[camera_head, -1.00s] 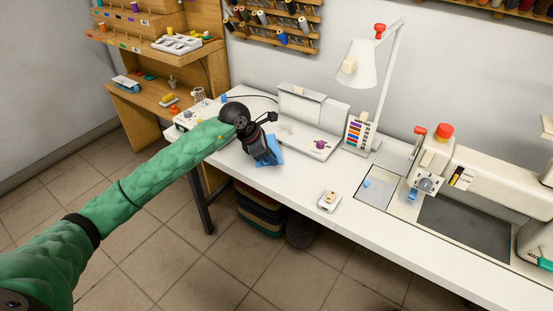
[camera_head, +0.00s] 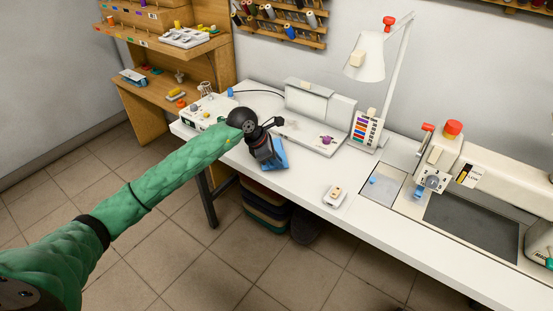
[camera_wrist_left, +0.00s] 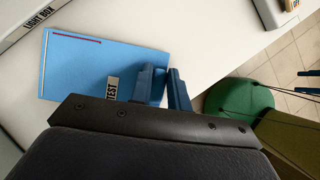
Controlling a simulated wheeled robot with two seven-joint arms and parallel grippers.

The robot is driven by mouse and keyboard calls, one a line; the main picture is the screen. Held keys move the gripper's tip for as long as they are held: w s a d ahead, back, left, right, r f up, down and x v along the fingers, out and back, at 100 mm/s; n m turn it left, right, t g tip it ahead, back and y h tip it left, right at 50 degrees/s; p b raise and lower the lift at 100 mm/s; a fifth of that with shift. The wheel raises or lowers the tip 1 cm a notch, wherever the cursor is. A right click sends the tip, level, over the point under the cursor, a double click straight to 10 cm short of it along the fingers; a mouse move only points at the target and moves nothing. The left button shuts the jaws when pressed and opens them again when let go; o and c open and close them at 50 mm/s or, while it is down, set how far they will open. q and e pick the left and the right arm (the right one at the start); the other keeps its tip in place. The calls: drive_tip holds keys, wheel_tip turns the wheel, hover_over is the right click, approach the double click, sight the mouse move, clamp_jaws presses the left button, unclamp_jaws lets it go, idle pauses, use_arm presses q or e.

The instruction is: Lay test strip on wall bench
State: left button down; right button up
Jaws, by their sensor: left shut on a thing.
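The test strip is a blue sheet (camera_wrist_left: 88,62) with a TEST label, a red line and a white line; it also shows in the head view as a small blue patch (camera_head: 278,153). My left gripper (camera_wrist_left: 168,80) is shut on it near its right edge in the left wrist view. In the head view my left gripper (camera_head: 268,163) is over the front left part of the white bench (camera_head: 300,178), which runs along the wall. I cannot tell whether the sheet touches the bench top. My right gripper is not in view.
A light box (camera_head: 318,128) with an upright back stands behind the gripper. A lamp (camera_head: 366,58), a small white device (camera_head: 335,195) and a sewing machine (camera_head: 490,165) are to the right. A wooden shelf unit (camera_head: 215,65) stands at left. Bins (camera_head: 265,207) sit below the bench.

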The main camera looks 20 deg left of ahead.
use_arm(q)
drive_tip(key=shift+f+b, duration=0.55)
drive_tip(key=shift+f, duration=0.05)
idle(0.6)
drive_tip(key=c, duration=0.6)
unclamp_jaws()
drive_tip(key=shift+r, duration=0.15)
drive_tip(key=shift+d+r+p+v, duration=0.15)
drive_tip(key=shift+p+v, duration=0.25)
drive_tip(key=shift+v, duration=1.15)
drive_tip(key=shift+d+r+p+v, duration=0.1)
drive_tip(key=shift+d+p+v, duration=0.2)
drive_tip(key=shift+v, duration=1.25)
drive_tip(key=shift+w+a+r, duration=0.1)
drive_tip(key=shift+a+r, duration=0.05)
